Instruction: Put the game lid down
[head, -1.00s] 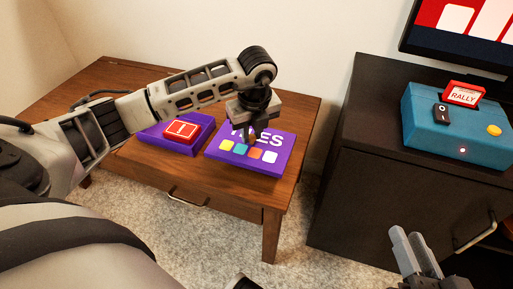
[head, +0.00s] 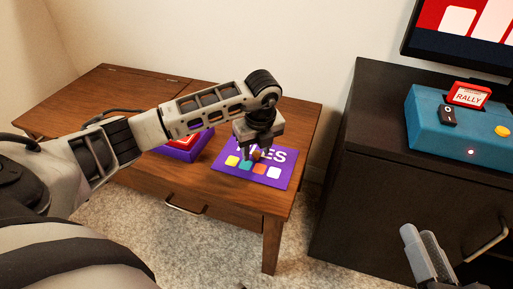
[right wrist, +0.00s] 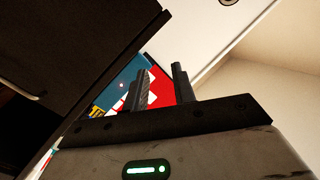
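The game lid (head: 280,177) is a flat purple panel with white letters ending in "ES" and a row of coloured squares. It is level, at or just above the right part of the wooden table. My left gripper (head: 254,155) points down at the lid's upper middle, at a small brown knob that partly shows between the fingers. Whether the fingers are closed on the knob is unclear. The purple game box (head: 183,155) with a red piece in it sits left of the lid, partly behind my arm. My right gripper (head: 426,250) is open and empty; its parted fingers show in the right wrist view (right wrist: 161,88).
The wooden table (head: 240,199) has a drawer handle in front. A dark cabinet (head: 345,170) stands to its right, across a narrow gap. On it are a teal console (head: 433,133) with a red "RALLY" cartridge (head: 468,96) and a screen (head: 460,30) above.

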